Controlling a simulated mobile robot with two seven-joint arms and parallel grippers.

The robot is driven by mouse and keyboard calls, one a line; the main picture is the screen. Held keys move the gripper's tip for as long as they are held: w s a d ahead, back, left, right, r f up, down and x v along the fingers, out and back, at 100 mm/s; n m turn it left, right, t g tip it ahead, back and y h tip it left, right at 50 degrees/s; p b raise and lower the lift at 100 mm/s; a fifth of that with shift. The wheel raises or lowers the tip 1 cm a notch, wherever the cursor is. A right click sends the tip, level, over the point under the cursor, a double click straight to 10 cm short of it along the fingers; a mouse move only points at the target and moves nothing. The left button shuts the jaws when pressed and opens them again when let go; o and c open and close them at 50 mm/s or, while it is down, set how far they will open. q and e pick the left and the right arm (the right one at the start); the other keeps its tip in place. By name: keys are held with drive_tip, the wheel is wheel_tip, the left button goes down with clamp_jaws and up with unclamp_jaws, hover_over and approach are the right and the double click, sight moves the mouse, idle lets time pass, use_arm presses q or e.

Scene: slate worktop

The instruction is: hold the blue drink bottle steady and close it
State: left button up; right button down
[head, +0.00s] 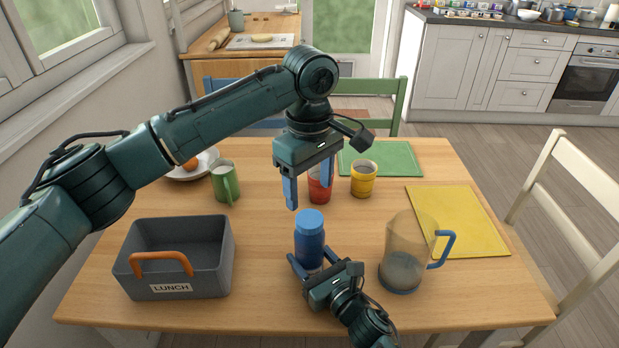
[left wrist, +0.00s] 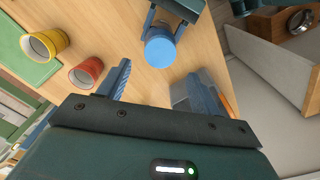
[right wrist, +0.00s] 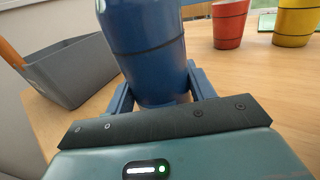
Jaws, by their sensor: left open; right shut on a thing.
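The blue drink bottle (head: 309,254) stands upright on the wooden table, with a lighter blue lid (head: 310,220) on top. The lid shows as a round disc in the left wrist view (left wrist: 159,51); I cannot tell how tightly it sits. My right gripper (head: 314,263) is shut around the bottle's lower body, which fills the upper middle of the right wrist view (right wrist: 150,50). My left gripper (head: 309,197) is open and empty, pointing down above and slightly behind the lid, apart from it. Its fingers frame the space just below the lid in the left wrist view.
A grey lunch box (head: 205,282) with an orange handle stands left of the bottle. A clear jug (head: 405,240) stands to the right. Red (head: 318,190), yellow (head: 363,180) and green (head: 222,182) cups stand behind. Yellow (head: 465,220) and green (head: 395,158) mats lie farther right and back.

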sight(309, 218)
use_arm(q)
wheel_tip(309, 218, down, 7)
drive_tip(key=shift+f, duration=0.1)
idle(0.3)
drive_tip(key=shift+c, duration=0.6)
